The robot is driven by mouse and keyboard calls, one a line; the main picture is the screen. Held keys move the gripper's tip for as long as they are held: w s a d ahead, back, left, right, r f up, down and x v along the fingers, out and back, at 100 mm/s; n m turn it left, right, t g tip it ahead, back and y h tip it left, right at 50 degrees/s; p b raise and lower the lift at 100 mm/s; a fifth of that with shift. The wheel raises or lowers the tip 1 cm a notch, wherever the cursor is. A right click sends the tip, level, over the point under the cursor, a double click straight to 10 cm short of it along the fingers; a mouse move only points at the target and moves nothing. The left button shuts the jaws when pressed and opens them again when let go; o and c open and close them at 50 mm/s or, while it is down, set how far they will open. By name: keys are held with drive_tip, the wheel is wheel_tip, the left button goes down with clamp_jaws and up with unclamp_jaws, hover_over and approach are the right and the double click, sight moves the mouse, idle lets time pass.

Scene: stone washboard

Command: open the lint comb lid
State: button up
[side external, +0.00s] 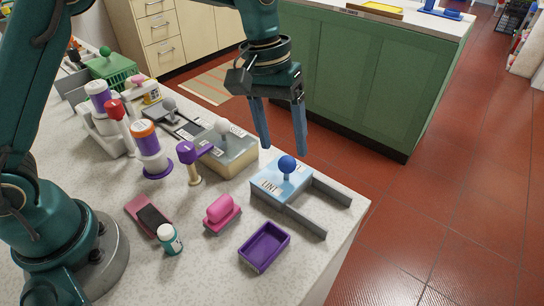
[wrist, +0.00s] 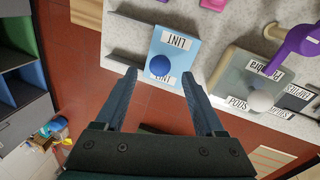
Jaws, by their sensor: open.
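The lint comb lid (side external: 270,183) is a light blue block marked LINT, with a round blue knob (side external: 287,166) on top. It sits at the left end of two grey rails (side external: 301,219) that run right towards the counter edge. In the wrist view the lid (wrist: 185,48) is upper middle, its knob (wrist: 160,66) between my fingers in the picture. My gripper (side external: 285,150) is open and empty, fingers pointing down, apparently just above and behind the knob. The wrist view also shows the open fingers (wrist: 159,73). What lies under the lid is hidden.
A beige-grey box (side external: 236,158) with a white knob stands close left of the lid. A purple mallet-like object (side external: 189,153), pink block (side external: 221,211) and purple tray (side external: 265,246) are nearby. The counter edge lies just right of the rails, with red floor beyond.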

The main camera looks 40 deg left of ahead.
sight(285, 158)
drive_tip(key=shift+d+f, duration=0.2)
drive_tip(key=shift+f, duration=0.85)
drive_tip(key=shift+d+f, duration=0.2)
drive_tip(key=shift+f, duration=0.85)
drive_tip(key=shift+c, duration=0.3)
clamp_jaws()
